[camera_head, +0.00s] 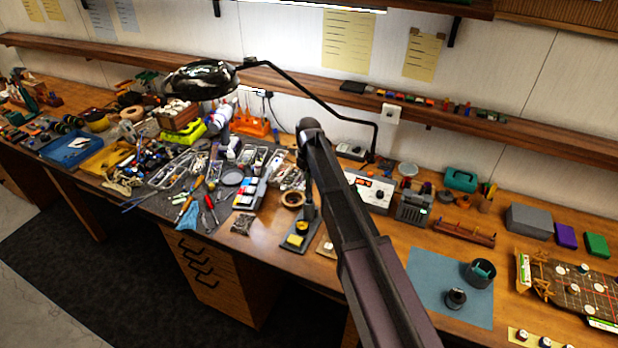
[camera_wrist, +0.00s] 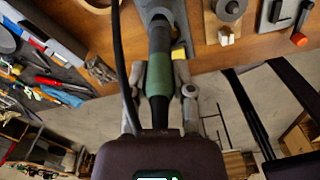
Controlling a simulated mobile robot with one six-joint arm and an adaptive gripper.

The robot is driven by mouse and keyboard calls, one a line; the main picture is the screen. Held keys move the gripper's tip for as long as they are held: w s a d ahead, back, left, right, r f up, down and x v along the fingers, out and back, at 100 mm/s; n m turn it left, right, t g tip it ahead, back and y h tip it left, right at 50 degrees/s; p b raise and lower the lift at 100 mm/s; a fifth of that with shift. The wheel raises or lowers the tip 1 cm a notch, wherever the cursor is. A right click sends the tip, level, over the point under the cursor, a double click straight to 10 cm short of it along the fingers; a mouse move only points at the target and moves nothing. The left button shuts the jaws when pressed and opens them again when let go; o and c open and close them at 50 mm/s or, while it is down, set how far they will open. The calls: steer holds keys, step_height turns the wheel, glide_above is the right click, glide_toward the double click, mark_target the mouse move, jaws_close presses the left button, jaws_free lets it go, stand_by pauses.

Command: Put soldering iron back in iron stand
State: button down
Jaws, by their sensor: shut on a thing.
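The soldering iron (camera_wrist: 158,80) has a green grip and shows in the wrist view, pointing up the picture. My gripper (camera_wrist: 163,84) is shut on its green grip. The iron stand (camera_head: 297,241) is on the front part of the bench in the head view, with a grey base and a yellow sponge; my arm hides part of it. In the wrist view its grey base (camera_wrist: 180,52) is at the top, by the iron's front end. I cannot tell whether the tip is inside the holder. The head view does not clearly show the iron or gripper.
A soldering station (camera_head: 370,190) with an orange display stands behind my arm. Tools and trays crowd the bench to the left. A blue mat (camera_head: 440,283) lies to the right. A dark cable (camera_wrist: 119,55) runs beside the iron in the wrist view.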

steer(key=shift+f+b, duration=1.2)
steer(key=shift+f, duration=0.15)
jaws_free()
stand_by(0.5)
steer(key=shift+r, duration=0.2)
steer(key=shift+r+p, duration=4.35)
steer(key=shift+p, duration=0.15)
